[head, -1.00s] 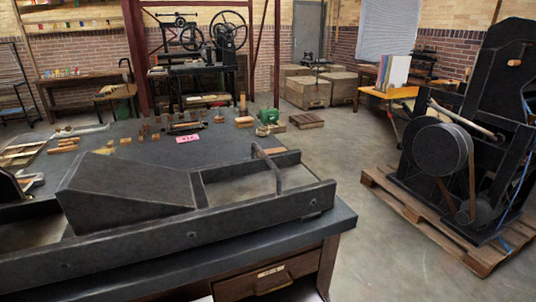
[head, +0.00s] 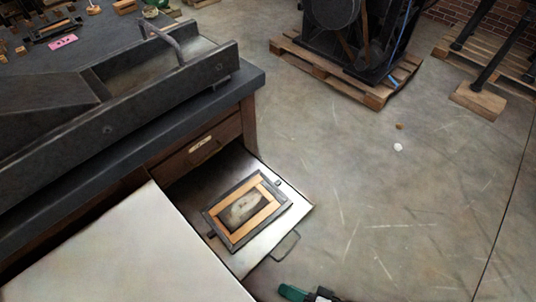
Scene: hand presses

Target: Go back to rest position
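A green and black part at the bottom edge of the head view looks like the end of my gripper (head: 308,293). It is mostly cut off by the frame, so I cannot tell whether it is open or shut. It shows in front of the concrete floor, just right of a pulled-out metal shelf (head: 232,264). I see nothing held in it. The rest of my arm is out of view.
A framed wooden block (head: 269,212) lies on the shelf, below the dark press bed (head: 110,124) on the bench. A pale flat panel (head: 130,255) fills the lower left. A machine on a pallet (head: 310,60) stands behind. The floor (head: 400,220) on the right is open.

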